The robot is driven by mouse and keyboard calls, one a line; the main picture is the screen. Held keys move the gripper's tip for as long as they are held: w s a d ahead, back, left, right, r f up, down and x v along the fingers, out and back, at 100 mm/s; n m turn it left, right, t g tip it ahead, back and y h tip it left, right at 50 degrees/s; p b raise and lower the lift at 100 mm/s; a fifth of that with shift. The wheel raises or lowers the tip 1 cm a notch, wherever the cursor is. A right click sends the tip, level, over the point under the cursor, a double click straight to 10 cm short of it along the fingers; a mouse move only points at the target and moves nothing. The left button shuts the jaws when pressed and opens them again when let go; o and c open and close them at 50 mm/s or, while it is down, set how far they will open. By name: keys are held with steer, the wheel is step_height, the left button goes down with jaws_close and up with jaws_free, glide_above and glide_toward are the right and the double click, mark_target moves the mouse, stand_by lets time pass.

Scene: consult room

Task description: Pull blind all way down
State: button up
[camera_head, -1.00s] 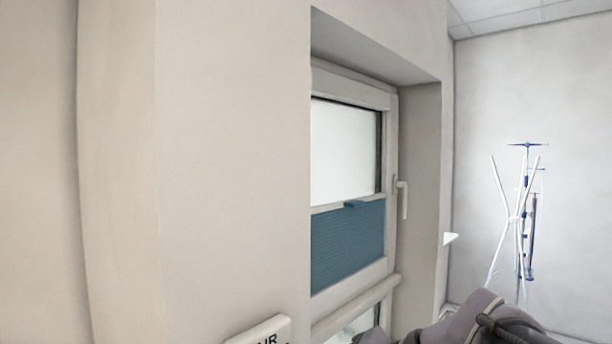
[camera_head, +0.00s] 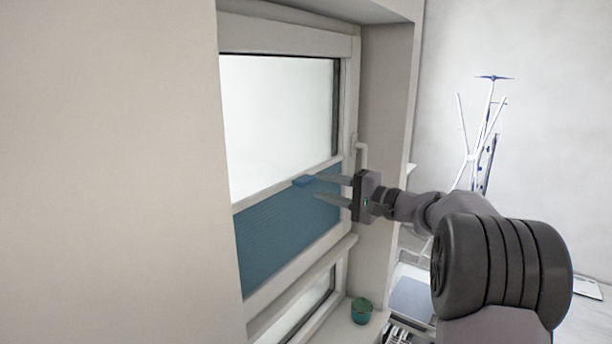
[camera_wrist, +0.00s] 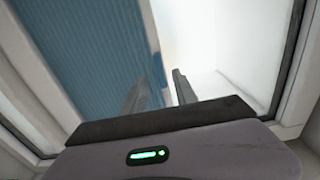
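The blue pleated blind (camera_head: 285,230) covers the lower part of the window's main pane, with bright bare glass above it. Its top edge carries a small blue tab (camera_head: 303,182) that sticks out into the room. My gripper (camera_head: 316,187) is open, its two fingers pointing left at the window, with the tips close to the tab's right side. I cannot tell whether they touch it. In the wrist view the blind (camera_wrist: 88,45) fills the upper left behind the spread, empty fingers (camera_wrist: 158,80).
The white window frame (camera_head: 285,38) has a handle (camera_head: 361,155) on its right side, close behind my gripper. A green pot (camera_head: 361,310) stands on the sill below. A wall corner is at left. A drip stand (camera_head: 486,130) stands at the back right.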

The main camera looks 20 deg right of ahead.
mark_target(311, 182)
steer(key=p+x, duration=0.1)
steer(key=x, duration=0.3)
steer(key=shift+w+a+r, duration=0.15)
steer(key=shift+w+a, duration=0.35)
steer(key=shift+w, duration=0.25)
steer(key=shift+c, duration=0.4)
jaws_close()
